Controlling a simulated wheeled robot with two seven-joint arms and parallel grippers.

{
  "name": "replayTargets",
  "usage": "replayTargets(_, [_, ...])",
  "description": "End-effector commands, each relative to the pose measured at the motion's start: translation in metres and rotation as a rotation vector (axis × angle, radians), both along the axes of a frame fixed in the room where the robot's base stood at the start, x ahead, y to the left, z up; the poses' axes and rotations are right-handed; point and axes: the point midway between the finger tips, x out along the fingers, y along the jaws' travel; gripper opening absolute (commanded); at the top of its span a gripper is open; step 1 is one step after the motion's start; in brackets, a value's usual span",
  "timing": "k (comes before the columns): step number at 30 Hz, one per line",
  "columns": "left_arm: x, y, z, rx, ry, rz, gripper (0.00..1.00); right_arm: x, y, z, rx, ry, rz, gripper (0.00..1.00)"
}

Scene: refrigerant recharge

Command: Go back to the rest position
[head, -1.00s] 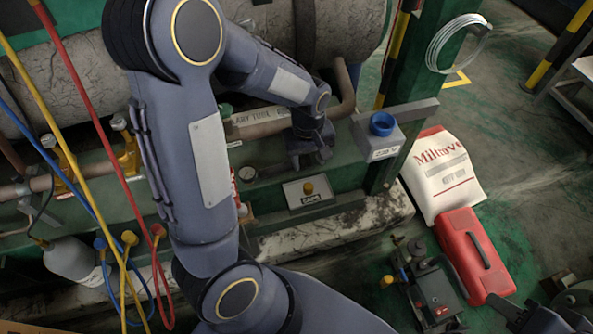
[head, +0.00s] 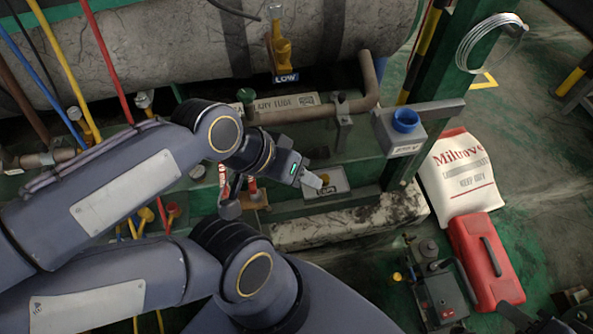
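A grey tank (head: 330,30) with a yellow LOW valve (head: 283,50) lies behind. Coloured hoses (head: 107,60) hang at left. A grey box with a blue cup (head: 405,120), a white sack (head: 462,180), a red case (head: 487,262) and a pump (head: 440,290) are at right.

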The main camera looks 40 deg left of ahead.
Motion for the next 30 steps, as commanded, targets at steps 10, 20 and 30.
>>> replayTargets(10, [0.0, 0.0, 0.05, 0.0, -0.001, 0.001, 0.49, 0.0, 0.0, 0.05, 0.0, 0.0, 0.0, 0.36])
replayTargets(20, [0.001, 0.0, 0.189, -0.001, 0.0, 0.002, 0.49, 0.0, 0.0, 0.188, 0.0, 0.0, 0.0, 0.36])
replayTargets(30, [0.001, 0.0, 0.298, -0.001, 0.0, 0.002, 0.49, 0.0, 0.0, 0.298, 0.0, 0.0, 0.0, 0.36])
